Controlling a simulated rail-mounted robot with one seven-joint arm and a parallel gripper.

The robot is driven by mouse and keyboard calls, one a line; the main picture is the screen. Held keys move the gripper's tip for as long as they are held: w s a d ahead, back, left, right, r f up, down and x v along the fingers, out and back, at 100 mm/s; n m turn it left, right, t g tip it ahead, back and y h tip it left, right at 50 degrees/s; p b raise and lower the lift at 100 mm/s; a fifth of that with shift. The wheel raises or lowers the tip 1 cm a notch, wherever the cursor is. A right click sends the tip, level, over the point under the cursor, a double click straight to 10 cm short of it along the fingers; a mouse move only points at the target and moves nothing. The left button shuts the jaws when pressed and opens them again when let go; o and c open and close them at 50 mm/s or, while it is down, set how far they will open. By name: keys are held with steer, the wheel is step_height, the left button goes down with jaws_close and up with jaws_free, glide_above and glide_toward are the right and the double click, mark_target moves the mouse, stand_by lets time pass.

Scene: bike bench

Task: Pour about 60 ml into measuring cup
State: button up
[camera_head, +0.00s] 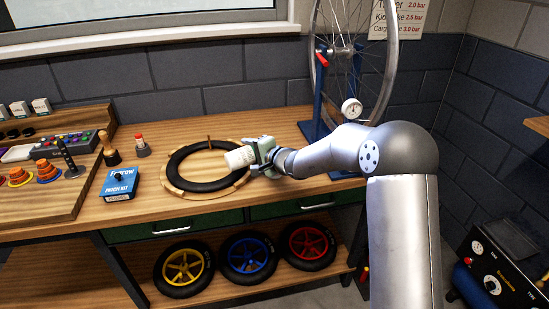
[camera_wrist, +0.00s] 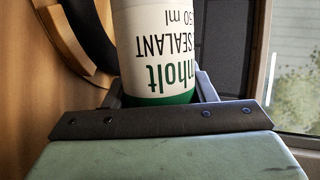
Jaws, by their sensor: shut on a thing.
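My gripper (camera_head: 263,153) is shut on a white sealant bottle (camera_head: 240,158) above the tire on the bench. In the head view the bottle lies nearly on its side, its free end to the left. The wrist view shows its white label (camera_wrist: 165,45), with upside-down "SEALANT" lettering, and a green band by the jaws. The bottle's mouth and any flow from it are not visible. I cannot make out a measuring cup in either view; the bottle and gripper cover part of the bench.
A black tire (camera_head: 180,181) on a wooden ring lies under the bottle. A blue patch kit box (camera_head: 120,188) and a wooden-handled tool (camera_head: 109,150) stand left of it. A blue wheel stand (camera_head: 318,108) with a wheel rises behind my arm.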

steer(key=shift+f+m+b, duration=0.1)
steer(key=shift+m+b, duration=0.2)
steer(key=shift+b, duration=0.1)
stand_by(0.3)
steer(key=shift+d+y, duration=0.1)
steer(key=shift+y, duration=0.2)
stand_by(0.6)
steer(key=shift+w+r+m+y, duration=0.15)
steer(key=shift+r+m+y, duration=0.15)
steer(key=shift+r+m, duration=0.15)
stand_by(1.0)
